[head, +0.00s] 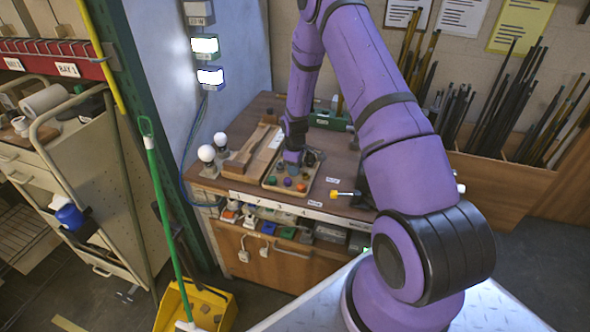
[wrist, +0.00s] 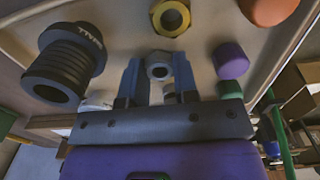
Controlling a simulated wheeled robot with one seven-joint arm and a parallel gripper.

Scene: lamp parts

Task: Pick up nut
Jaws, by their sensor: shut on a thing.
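A grey hex nut (wrist: 159,66) sits between the fingers of my gripper (wrist: 157,72) in the wrist view; the fingers are shut on it. A brass-coloured nut (wrist: 171,17) lies in the tray just beyond the fingertips, apart from them. In the head view my gripper (head: 292,160) points down over the tray (head: 310,187) on the workbench. The held nut cannot be made out there. Whether the held nut touches the tray floor is hard to tell.
In the wrist view a black threaded fitting (wrist: 66,65) is left of my gripper; a purple piece (wrist: 230,60) and an orange piece (wrist: 268,9) are right. In the head view, wooden pieces (head: 250,150) and white bulbs (head: 206,153) stand left of the tray. A yellow-ended tool (head: 345,194) lies right.

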